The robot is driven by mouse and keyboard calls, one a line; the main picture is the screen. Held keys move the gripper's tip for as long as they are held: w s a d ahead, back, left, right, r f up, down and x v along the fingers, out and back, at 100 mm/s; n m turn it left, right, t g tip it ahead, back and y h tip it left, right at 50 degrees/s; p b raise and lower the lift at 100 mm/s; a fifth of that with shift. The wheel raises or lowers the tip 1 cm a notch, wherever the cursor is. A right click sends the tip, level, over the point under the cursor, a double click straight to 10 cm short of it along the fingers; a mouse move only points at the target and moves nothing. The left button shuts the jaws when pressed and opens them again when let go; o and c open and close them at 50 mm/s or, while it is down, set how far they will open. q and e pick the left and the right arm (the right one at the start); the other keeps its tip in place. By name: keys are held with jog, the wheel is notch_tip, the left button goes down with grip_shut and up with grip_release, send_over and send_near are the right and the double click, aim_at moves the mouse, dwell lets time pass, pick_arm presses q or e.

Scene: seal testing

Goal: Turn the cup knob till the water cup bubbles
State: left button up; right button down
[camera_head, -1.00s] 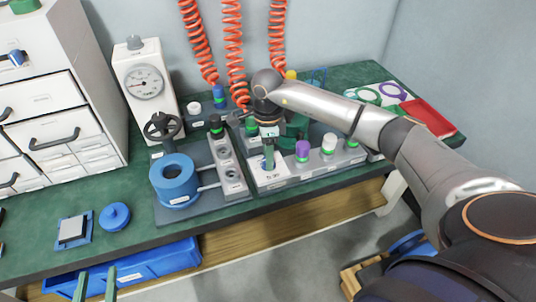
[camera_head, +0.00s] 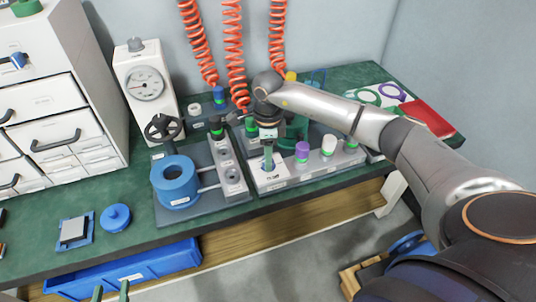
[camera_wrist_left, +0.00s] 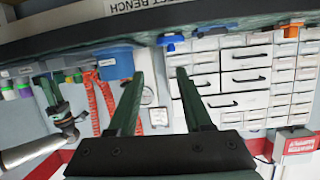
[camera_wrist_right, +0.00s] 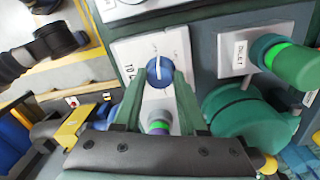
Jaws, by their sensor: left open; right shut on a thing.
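A blue knob (camera_wrist_right: 160,72) with a white pointer line sits on a white panel in the right wrist view. My right gripper (camera_wrist_right: 159,78) is shut on it, one finger on each side. In the head view the right gripper (camera_head: 268,160) points down onto the white panel (camera_head: 272,181), and its fingers mostly hide the knob. My left gripper (camera_head: 111,291) is open and empty at the bottom edge of the head view, in front of the bench. It also shows apart-fingered in the left wrist view (camera_wrist_left: 158,72). I cannot make out a water cup or bubbles.
Purple (camera_head: 302,150) and white (camera_head: 328,145) knobs stand right of the right gripper. A green round body (camera_wrist_right: 245,115) lies beside the panel. A blue ring-shaped vessel (camera_head: 175,180), a gauge (camera_head: 146,83) and a handwheel (camera_head: 162,128) stand to the left.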

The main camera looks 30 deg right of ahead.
jog(key=m+p, duration=0.2)
jog(key=m, duration=0.2)
jog(key=shift+r, duration=0.15)
jog(key=shift+m+p, duration=0.35)
jog(key=shift+m, duration=0.35)
jog(key=m+p, duration=0.1)
jog(key=m, duration=0.2)
jog(key=shift+p, duration=0.3)
pick_arm(q)
jog(key=s+f+n+g, duration=0.1)
jog(key=s+f+g, duration=0.4)
jog(key=s+f, duration=0.1)
jog(key=shift+d+f+y+p, duration=0.35)
jog(key=shift+f+y+p, duration=0.05)
pick_arm(e)
jog(key=shift+m, duration=1.2)
jog(key=shift+c, duration=2.3)
grip_release()
